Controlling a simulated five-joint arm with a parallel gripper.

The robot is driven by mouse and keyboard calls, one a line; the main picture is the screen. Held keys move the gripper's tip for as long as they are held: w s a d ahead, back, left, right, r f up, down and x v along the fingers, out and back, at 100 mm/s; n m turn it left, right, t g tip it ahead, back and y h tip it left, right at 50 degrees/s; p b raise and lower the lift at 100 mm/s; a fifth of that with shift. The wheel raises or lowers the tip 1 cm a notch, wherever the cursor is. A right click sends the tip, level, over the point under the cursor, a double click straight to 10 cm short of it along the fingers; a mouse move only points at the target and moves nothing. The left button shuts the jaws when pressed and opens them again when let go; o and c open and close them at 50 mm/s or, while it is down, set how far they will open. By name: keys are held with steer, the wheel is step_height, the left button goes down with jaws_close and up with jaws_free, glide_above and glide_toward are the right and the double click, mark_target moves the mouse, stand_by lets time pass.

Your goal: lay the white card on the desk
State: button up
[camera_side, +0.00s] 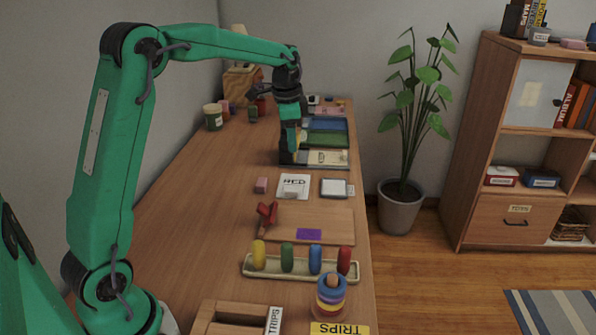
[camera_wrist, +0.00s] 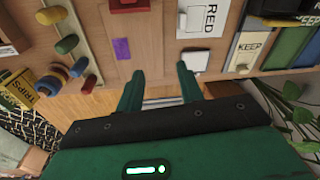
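I cannot tell which of the two is the task's white card. My gripper (camera_side: 290,158) points down beside the KEEP tray, beyond both. In the wrist view my gripper (camera_wrist: 160,70) has its two green fingers apart, with nothing between them.
Blue and green trays (camera_side: 326,125) and a KEEP tray (camera_side: 325,158) stand at the far end. A pink block (camera_side: 261,185), red clamp-like object (camera_side: 267,213), wooden board (camera_side: 320,222), peg rack (camera_side: 300,267) and ring stack (camera_side: 331,295) are nearer. The desk's left side is mostly clear.

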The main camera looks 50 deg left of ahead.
steer(key=s+d+r+n+t, duration=0.1)
steer(key=s+d+r+n, duration=0.1)
steer(key=s+d+r, duration=0.4)
steer(key=s+d+f+n+t, duration=0.1)
steer(key=s+d+n, duration=0.1)
steer(key=s, duration=0.8)
steer(key=s+d+f+n+t, duration=0.2)
steer(key=s+d, duration=0.3)
steer(key=s, duration=0.6)
steer(key=shift+f+n, duration=0.15)
steer(key=shift+n, duration=0.25)
